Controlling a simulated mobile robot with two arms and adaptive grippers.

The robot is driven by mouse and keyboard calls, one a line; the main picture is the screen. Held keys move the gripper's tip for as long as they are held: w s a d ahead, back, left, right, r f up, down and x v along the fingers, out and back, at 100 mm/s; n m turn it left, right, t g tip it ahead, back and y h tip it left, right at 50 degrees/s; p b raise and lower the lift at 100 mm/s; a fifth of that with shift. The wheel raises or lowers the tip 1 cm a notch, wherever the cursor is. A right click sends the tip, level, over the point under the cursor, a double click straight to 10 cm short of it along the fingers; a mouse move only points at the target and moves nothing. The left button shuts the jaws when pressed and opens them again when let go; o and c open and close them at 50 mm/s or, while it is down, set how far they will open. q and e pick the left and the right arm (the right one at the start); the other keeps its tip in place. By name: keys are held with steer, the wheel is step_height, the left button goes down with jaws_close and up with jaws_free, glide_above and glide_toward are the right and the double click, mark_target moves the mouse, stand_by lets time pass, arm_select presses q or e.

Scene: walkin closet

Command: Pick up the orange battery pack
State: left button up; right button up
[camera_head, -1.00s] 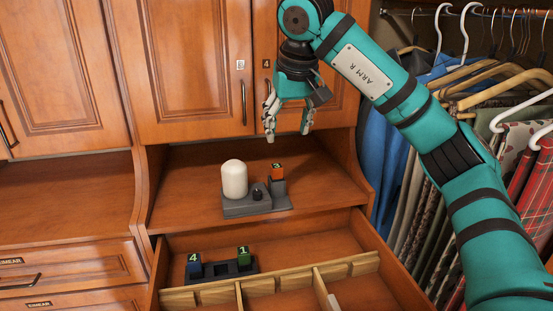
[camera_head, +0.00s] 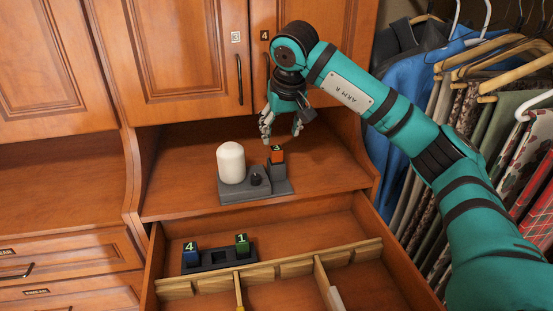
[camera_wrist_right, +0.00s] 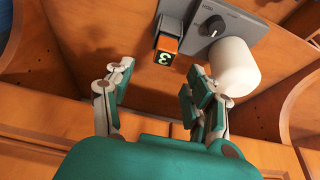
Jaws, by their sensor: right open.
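The orange battery pack (camera_head: 277,155), marked 3, stands in a grey base unit (camera_head: 282,188) on the wooden shelf. It also shows in the right wrist view (camera_wrist_right: 167,45), between and beyond the fingertips. My right gripper (camera_head: 282,138) is open and empty, just above the pack and close to it. In the wrist view the right gripper (camera_wrist_right: 158,85) has its two fingers spread apart, with the pack's numbered face between their lines. I cannot see contact. My left gripper is not in view.
A white rounded cylinder (camera_head: 231,163) and a black knob (camera_head: 256,179) sit on the same unit, left of the pack. Below, an open drawer holds a blue pack (camera_head: 191,255) and a green pack (camera_head: 242,245) in a dark holder. Clothes hang at right.

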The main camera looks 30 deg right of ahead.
mark_target(276, 148)
steer(key=shift+p+x, duration=0.45)
steer(key=shift+x, duration=0.35)
steer(key=x, duration=0.1)
steer(key=p+x, duration=0.1)
steer(key=x, duration=0.1)
steer(key=shift+w+a+f, duration=0.1)
steer(key=shift+a+f, duration=0.15)
steer(key=shift+f, duration=0.1)
steer(key=shift+w+f+p, duration=0.1)
steer(key=shift+f+p, duration=0.2)
steer(key=shift+f, duration=0.05)
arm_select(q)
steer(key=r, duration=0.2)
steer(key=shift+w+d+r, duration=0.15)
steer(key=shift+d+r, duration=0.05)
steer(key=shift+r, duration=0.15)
arm_select(e)
steer(key=shift+c, duration=0.3)
steer(key=shift+c, duration=1)
jaws_close()
